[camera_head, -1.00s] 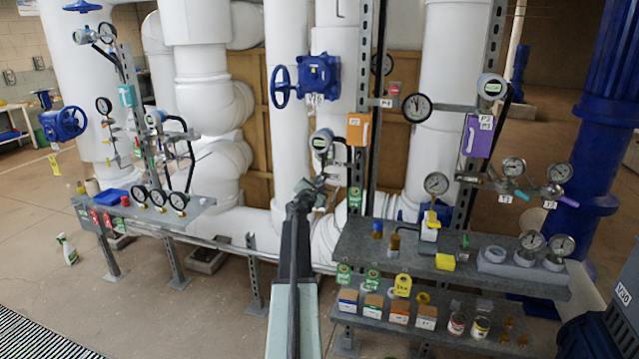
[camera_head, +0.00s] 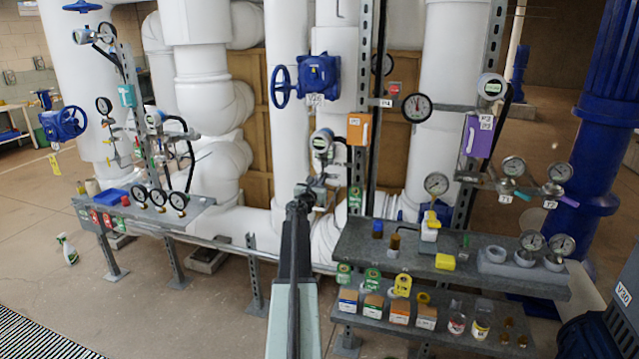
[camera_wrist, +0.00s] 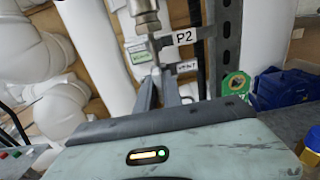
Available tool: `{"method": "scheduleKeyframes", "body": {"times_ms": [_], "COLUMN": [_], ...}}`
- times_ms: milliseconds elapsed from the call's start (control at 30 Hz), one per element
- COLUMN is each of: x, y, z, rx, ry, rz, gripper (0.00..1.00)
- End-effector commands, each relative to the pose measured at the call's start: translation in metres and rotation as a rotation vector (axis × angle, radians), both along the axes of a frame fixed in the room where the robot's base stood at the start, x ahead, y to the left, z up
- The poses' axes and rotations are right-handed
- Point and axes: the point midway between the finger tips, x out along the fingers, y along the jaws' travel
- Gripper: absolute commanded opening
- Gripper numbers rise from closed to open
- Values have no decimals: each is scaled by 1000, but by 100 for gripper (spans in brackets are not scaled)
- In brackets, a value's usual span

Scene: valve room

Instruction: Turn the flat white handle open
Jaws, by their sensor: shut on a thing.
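My gripper (camera_head: 316,186) reaches the small metal fittings below the round transmitter (camera_head: 322,141) at the middle of the head view. In the wrist view my gripper (camera_wrist: 160,86) has its two dark fingers close together, just under a metal fitting (camera_wrist: 145,16). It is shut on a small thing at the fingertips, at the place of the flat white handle. The handle itself is mostly hidden by the fingers, so its angle cannot be told.
A slotted metal post (camera_wrist: 228,45) stands close right of the fingers, with a green tag (camera_wrist: 236,84) beside it. White pipes (camera_head: 289,110) stand behind. The grey shelf (camera_head: 400,262) at right carries bottles and gauges. A blue handwheel valve (camera_head: 318,75) is above.

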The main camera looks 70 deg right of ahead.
Motion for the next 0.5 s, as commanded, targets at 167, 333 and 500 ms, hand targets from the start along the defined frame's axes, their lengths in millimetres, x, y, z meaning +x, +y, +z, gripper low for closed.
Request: {"method": "scheduleKeyframes", "body": {"times_ms": [167, 333, 500], "x": [-1, -1, -1], "y": [1, 0, 0], "z": [-1, -1, 0], "rx": [0, 0, 0], "ry": [8, 8, 8], "rz": [-2, -2, -2], "gripper": [0, 0, 30]}}
